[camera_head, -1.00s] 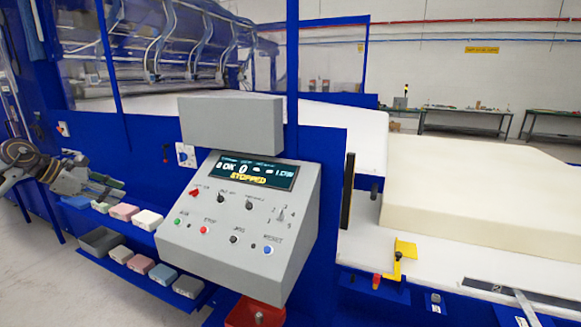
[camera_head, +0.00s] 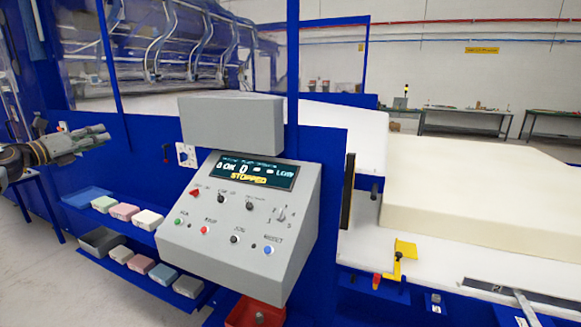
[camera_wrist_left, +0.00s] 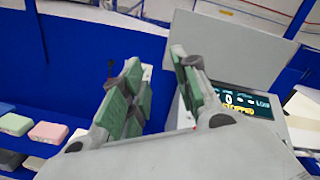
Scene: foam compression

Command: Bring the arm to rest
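My left gripper (camera_head: 98,137) is raised at the left of the head view, above the small shelves and left of the control panel (camera_head: 240,215). In the left wrist view its two green-padded fingers (camera_wrist_left: 160,85) stand apart with nothing between them. The panel's screen (camera_head: 252,171) reads STOPPED. A green block (camera_head: 104,204), a pink block (camera_head: 124,212) and a white block (camera_head: 148,219) lie in a row on the upper shelf, below and apart from the gripper. My right gripper is out of view.
The lower shelf holds a dark grey bin (camera_head: 100,241) and several small blocks (camera_head: 163,273). A blue machine frame (camera_head: 155,160) stands behind the shelves. A large cream foam block (camera_head: 490,200) lies on the white table at right. Bare floor (camera_head: 60,285) is at lower left.

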